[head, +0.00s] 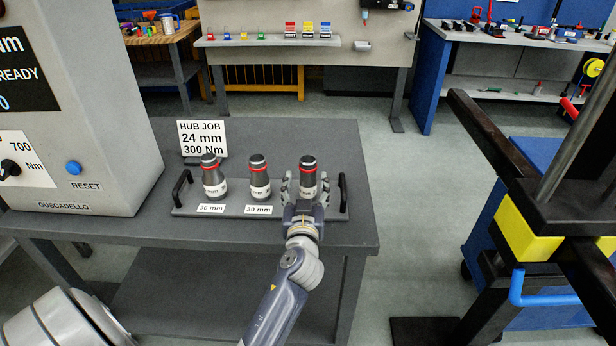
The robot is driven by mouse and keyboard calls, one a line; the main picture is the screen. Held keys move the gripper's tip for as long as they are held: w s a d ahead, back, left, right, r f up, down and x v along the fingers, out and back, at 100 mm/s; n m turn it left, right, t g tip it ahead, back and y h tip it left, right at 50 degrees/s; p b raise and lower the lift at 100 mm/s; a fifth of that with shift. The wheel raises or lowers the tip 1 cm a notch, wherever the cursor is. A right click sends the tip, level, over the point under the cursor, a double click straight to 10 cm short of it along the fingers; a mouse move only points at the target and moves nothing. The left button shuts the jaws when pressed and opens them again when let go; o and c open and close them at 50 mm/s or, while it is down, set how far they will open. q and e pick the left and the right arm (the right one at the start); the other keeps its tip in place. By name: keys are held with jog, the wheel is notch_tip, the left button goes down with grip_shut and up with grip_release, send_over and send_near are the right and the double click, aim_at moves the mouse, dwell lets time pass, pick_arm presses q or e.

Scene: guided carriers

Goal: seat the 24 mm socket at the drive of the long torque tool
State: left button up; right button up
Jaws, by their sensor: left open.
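Three dark grey sockets with red rings and white bands stand upright in a row on a grey tray (233,211). The left socket (213,178) is behind a "36 mm" label and the middle socket (259,178) behind a "30 mm" label. The right socket (307,172) has its label hidden by my gripper; its size cannot be read. My left gripper (306,187) is open, with its fingers on either side of the right socket. I cannot tell whether they touch it. I cannot clearly make out the long torque tool. My right gripper is not in view.
The tray has black handles and sits on a grey table (130,240). A sign (202,139) reads "HUB JOB 24 mm 300 Nm". A large grey tester (85,100) stands left. A black frame with yellow blocks (525,232) stands right. Open floor lies between table and frame.

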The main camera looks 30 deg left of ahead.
aim_at(308, 178)
pick_arm(q)
jog(key=p+x, duration=0.1)
jog(key=x, duration=0.3)
jog(key=shift+w+d+r, duration=0.1)
jog(key=shift+w+r, duration=0.05)
jog(key=shift+w, duration=0.3)
jog(key=shift+s, duration=0.1)
jog(key=c, duration=0.4)
grip_shut()
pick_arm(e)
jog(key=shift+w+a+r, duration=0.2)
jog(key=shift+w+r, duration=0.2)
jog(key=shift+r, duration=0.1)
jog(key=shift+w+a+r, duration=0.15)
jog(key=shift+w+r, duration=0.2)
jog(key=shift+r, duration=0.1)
pick_arm(q)
jog(key=shift+r, duration=0.1)
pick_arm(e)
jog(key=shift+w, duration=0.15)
